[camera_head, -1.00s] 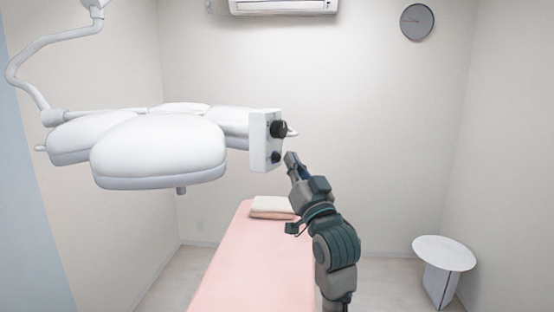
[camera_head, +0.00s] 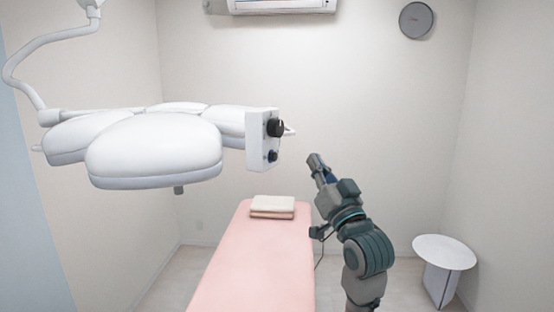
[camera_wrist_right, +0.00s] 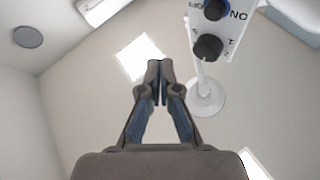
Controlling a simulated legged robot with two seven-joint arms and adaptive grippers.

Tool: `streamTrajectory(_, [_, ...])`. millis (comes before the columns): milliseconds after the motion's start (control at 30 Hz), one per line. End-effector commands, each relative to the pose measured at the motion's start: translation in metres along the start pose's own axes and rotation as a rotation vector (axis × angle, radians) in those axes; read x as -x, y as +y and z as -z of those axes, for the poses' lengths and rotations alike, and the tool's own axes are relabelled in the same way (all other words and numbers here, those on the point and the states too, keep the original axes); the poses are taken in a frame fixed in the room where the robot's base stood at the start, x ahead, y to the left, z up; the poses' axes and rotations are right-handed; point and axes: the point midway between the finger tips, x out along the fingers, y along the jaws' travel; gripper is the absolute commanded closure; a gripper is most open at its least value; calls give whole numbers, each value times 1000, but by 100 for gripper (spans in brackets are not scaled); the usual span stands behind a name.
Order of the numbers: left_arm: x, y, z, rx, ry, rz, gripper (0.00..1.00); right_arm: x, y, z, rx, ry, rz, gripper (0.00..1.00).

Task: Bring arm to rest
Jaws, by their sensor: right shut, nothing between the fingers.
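My right gripper (camera_head: 316,162) is raised in the middle of the head view, to the right of the surgical lamp's control box (camera_head: 263,140) and clear of it. In the right wrist view the right gripper (camera_wrist_right: 159,68) has its fingertips together with nothing between them. The control box (camera_wrist_right: 222,35) shows there at the upper right, with a large dark knob and a smaller knob with a blue ring. The white surgical lamp (camera_head: 153,146) hangs at the left of the head view. My left gripper is not in view.
A pink treatment bed (camera_head: 255,265) with folded towels (camera_head: 272,206) lies below. A small white round table (camera_head: 444,252) stands at the right. A wall clock (camera_head: 416,20) and an air conditioner (camera_head: 282,5) are high on the back wall. The space right of my arm is free.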

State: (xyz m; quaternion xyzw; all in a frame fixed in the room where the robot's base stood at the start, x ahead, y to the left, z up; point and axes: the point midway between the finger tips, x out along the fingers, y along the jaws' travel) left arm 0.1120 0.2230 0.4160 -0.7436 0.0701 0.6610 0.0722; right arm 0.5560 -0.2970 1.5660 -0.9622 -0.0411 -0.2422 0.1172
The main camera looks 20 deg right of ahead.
Motion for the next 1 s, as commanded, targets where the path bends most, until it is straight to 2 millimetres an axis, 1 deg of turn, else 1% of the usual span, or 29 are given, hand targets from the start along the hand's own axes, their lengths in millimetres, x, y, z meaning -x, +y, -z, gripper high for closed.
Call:
streamTrajectory(100, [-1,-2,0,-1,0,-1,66,8,4,6,2,0,0,100])
streamTrajectory(233, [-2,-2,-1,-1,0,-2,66,14,5,10,3,0,2,100])
streamTrajectory(400, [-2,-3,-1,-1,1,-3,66,14,4,10,4,-2,3,100])
streamTrajectory(667, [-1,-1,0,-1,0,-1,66,15,8,10,2,-1,1,100])
streamTrajectory(733, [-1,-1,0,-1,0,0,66,15,10,5,3,-10,-1,100])
streamTrajectory(767, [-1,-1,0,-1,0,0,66,15,11,-1,5,-20,-3,100])
streamTrajectory(833, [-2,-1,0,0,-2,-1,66,16,15,-26,15,-60,-12,100])
streamTrajectory(867, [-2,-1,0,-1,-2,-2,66,17,16,-41,21,-85,-17,100])
streamTrajectory(967, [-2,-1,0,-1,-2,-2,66,27,23,-111,52,-204,-39,100])
streamTrajectory(1000, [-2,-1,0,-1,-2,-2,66,35,27,-144,65,-259,-49,100])
